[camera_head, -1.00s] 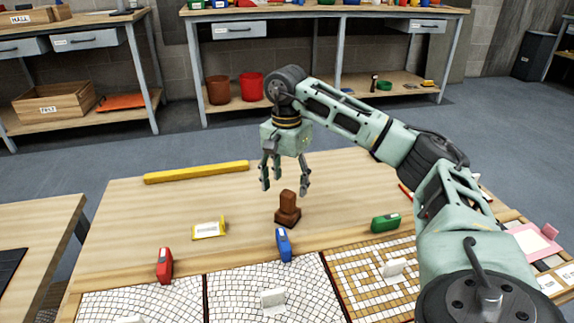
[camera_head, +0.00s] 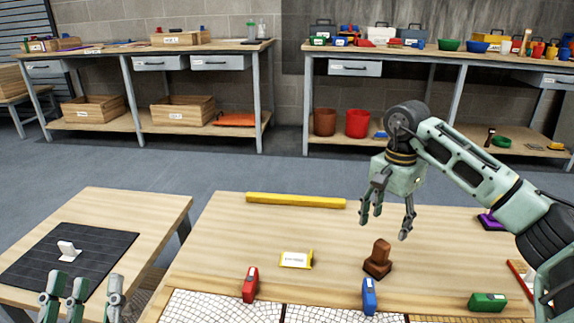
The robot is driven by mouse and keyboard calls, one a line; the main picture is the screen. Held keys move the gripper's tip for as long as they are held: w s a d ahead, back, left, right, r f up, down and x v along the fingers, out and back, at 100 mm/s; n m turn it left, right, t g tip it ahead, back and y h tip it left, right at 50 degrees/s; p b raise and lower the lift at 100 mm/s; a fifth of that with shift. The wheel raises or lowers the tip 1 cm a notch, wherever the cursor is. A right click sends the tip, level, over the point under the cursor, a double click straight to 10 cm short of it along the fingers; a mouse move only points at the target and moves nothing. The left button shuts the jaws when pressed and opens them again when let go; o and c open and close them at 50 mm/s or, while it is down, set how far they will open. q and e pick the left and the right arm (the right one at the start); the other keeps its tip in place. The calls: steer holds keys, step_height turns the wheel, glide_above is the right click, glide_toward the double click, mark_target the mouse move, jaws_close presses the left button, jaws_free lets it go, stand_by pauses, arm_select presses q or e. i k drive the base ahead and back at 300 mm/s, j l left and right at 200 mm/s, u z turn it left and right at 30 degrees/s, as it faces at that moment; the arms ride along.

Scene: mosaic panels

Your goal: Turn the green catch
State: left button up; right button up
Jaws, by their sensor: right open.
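The green catch (camera_head: 488,302) lies at the front edge of the wooden table (camera_head: 225,245), at the lower right. My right gripper (camera_head: 386,222) is open and empty, fingers pointing down. In the picture it is just above a brown stepped block (camera_head: 377,258), to the left of and above the green catch, not touching it. My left gripper (camera_head: 82,298) shows only its fingertips at the lower left edge. They are spread apart with nothing between them.
A red catch (camera_head: 250,284) and a blue catch (camera_head: 369,296) lie along the same edge by the white mosaic panels (camera_head: 215,310). A yellow labelled piece (camera_head: 297,259) and a yellow bar (camera_head: 295,201) lie behind. A side table (camera_head: 165,212) holds a dark mat (camera_head: 105,245).

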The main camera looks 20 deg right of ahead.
mark_target(489, 303)
steer(key=k, duration=2)
